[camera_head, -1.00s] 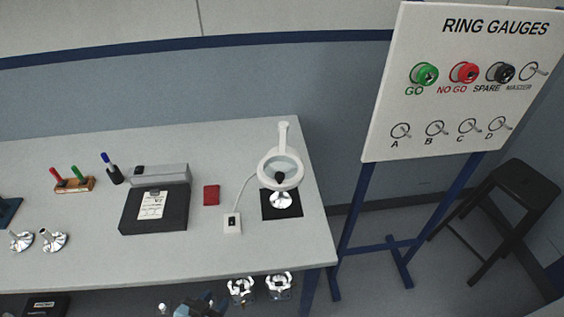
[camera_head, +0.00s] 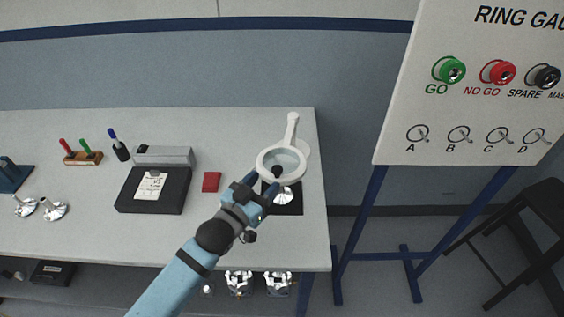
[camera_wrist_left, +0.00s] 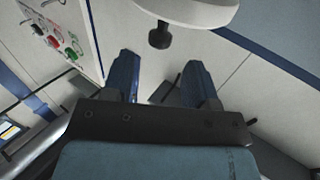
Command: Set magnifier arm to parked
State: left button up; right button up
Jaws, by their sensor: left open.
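The white magnifier arm (camera_head: 292,128) stands at the right end of the bench, with its ring-shaped lens head (camera_head: 299,168) over a black square mat (camera_head: 292,207) and a shiny metal part (camera_head: 285,197). A dark knob (camera_head: 277,171) sits at the head's front; it also shows in the left wrist view (camera_wrist_left: 159,37), below the white head (camera_wrist_left: 190,8). My left gripper (camera_head: 266,186) is open just in front of the head, close to the knob. In the wrist view its two fingers (camera_wrist_left: 162,75) are apart with nothing between them. My right gripper is not in view.
A red block (camera_head: 211,182), a black case with a paper label (camera_head: 178,196) and a pen holder (camera_head: 122,151) are on the bench to the left. The ring gauge board (camera_head: 480,110) stands to the right. Metal housings (camera_head: 238,281) sit below the bench.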

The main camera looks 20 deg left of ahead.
aim_at(274, 173)
pick_arm(q)
jog(key=p+x, duration=0.1)
jog(key=x, duration=0.7)
jog(key=shift+f, duration=0.1)
jog(key=shift+c, duration=0.5)
grip_shut()
jog(key=shift+s, duration=0.1)
